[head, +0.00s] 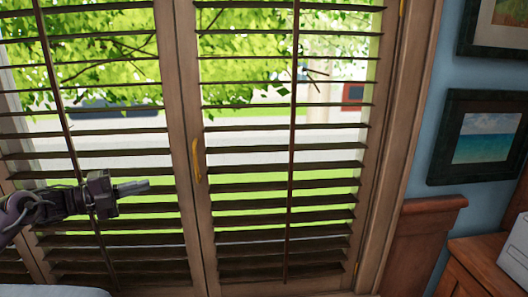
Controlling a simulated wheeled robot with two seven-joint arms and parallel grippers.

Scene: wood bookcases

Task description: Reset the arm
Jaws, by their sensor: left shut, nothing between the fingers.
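My left arm comes in from the left edge in the head view. Its gripper (132,188) is shut and empty, with the fingers pointing right. It is held in the air in front of the slatted shutter doors (187,150), apart from anything I can make out. My right gripper is not in this view.
The shutter doors have a yellow handle (197,160) and a wooden frame. At the right stand a wooden headboard (425,225) and a wooden cabinet (470,262) with a white object (517,250) on it. Framed pictures (485,137) hang on the blue wall. A pale surface (50,291) shows at bottom left.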

